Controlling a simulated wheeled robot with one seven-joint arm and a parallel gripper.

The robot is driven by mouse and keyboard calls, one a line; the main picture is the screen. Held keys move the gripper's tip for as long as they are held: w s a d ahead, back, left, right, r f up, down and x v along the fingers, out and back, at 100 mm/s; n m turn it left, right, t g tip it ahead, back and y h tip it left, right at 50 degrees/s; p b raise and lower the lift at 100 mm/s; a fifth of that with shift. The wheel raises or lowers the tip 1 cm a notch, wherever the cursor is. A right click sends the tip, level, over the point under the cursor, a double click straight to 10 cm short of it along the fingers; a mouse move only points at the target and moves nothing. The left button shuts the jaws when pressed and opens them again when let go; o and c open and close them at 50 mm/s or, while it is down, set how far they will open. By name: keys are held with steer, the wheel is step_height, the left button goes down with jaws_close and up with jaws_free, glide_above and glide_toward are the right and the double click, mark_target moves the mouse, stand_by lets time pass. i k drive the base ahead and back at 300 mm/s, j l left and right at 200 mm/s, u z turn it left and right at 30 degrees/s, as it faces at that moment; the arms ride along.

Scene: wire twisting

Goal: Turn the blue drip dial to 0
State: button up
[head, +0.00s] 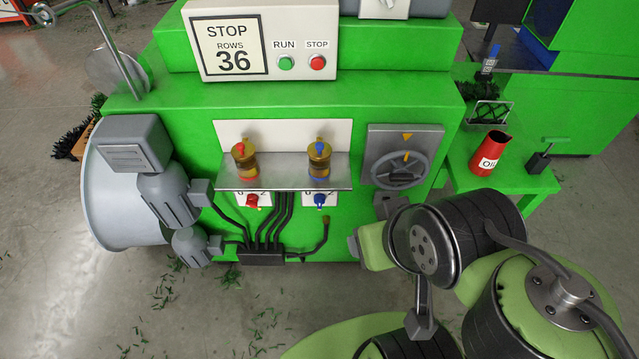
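The blue drip dial (320,200) is a small blue knob on a white plate on the front of the green machine. It sits below the right-hand oiler (319,160), a brass and amber cup with a blue top. Part of the plate's numbering shows above the knob, cut off by the metal shelf; I cannot read the setting clearly. A matching red dial (252,201) sits to its left, below the red-topped oiler (244,160). My gripper (367,246) is at the end of my arm, right of and below the blue dial, apart from it. Its fingers are mostly hidden by the arm.
A metal shelf (284,173) juts out just above both dials. Black cables run below to a junction box (261,256). A grey handwheel (399,168) is to the right. The sign (235,46) reads STOP, ROWS 36. A red oil can (489,154) stands on a green side table.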

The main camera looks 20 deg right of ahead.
mark_target(318, 198)
steer(key=k+j+u, duration=0.15)
steer(key=j+u, duration=0.25)
steer(key=k+j+u, duration=0.1)
steer(key=j+u, duration=0.5)
steer(key=u, duration=0.15)
steer(key=k, duration=0.05)
